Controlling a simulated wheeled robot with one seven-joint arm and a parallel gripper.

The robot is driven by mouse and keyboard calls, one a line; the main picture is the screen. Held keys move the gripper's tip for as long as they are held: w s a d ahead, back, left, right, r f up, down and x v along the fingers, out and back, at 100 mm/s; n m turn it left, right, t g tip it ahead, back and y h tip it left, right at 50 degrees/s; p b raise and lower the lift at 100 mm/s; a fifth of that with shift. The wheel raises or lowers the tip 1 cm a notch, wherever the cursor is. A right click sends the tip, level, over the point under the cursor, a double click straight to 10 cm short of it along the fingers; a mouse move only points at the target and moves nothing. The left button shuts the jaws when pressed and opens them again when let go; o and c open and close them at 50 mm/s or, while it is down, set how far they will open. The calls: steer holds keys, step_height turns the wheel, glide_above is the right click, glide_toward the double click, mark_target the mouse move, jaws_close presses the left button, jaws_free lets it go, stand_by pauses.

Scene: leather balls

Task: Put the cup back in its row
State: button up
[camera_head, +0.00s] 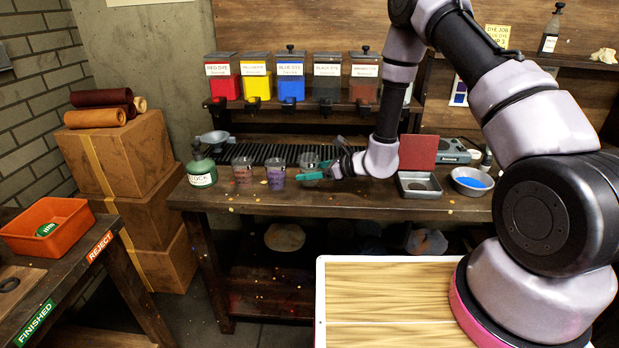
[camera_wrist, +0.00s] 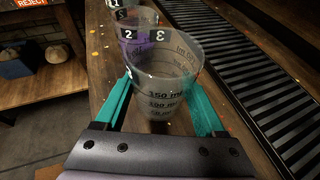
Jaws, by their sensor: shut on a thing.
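My gripper (camera_head: 312,174) has its teal fingers shut on a clear measuring cup (camera_head: 310,160) at the right end of a row on the bench. In the wrist view this cup (camera_wrist: 163,92) stands upright between the fingers, with a dark number band near its rim and volume marks below. I cannot tell whether its base touches the bench. Two more clear cups, one with a purple tint (camera_head: 276,178) and one at the left (camera_head: 242,172), stand in line beside it. The tinted cup, numbered 2, shows close behind the held one in the wrist view (camera_wrist: 132,36).
A metal tray (camera_head: 419,184) and a bowl of blue powder (camera_head: 471,181) lie to the right. Colored dye bins (camera_head: 291,83) stand on the shelf above.

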steer(key=shift+f, duration=0.9)
steer(key=shift+f, duration=0.1)
steer(key=o, duration=1.5)
